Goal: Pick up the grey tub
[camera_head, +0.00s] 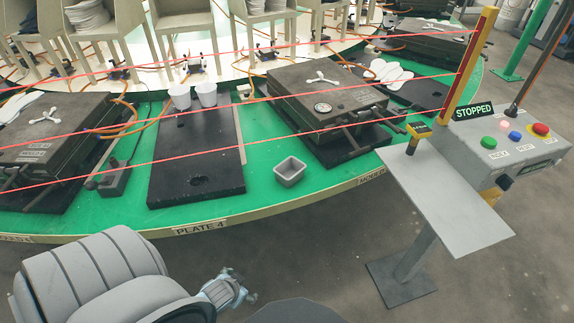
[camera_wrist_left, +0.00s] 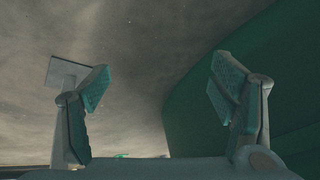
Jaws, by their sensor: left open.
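The grey tub (camera_head: 290,172) is a small open square container. It stands upright on the green carousel top near its front edge, right of a dark flat plate. My left gripper (camera_head: 247,292) shows at the bottom of the head view, in front of the carousel edge and apart from the tub. In the left wrist view the left gripper (camera_wrist_left: 160,105) has its two fingers spread wide with nothing between them. That view shows floor and the dark green carousel side, not the tub. My right gripper is not in view.
Dark moulds (camera_head: 325,100) flank the black plate (camera_head: 197,150), which bears two white cups (camera_head: 193,95). Red beams cross above the carousel. A grey stand (camera_head: 445,200) and a control box (camera_head: 505,145) reading STOPPED are at the right. Green surface around the tub is clear.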

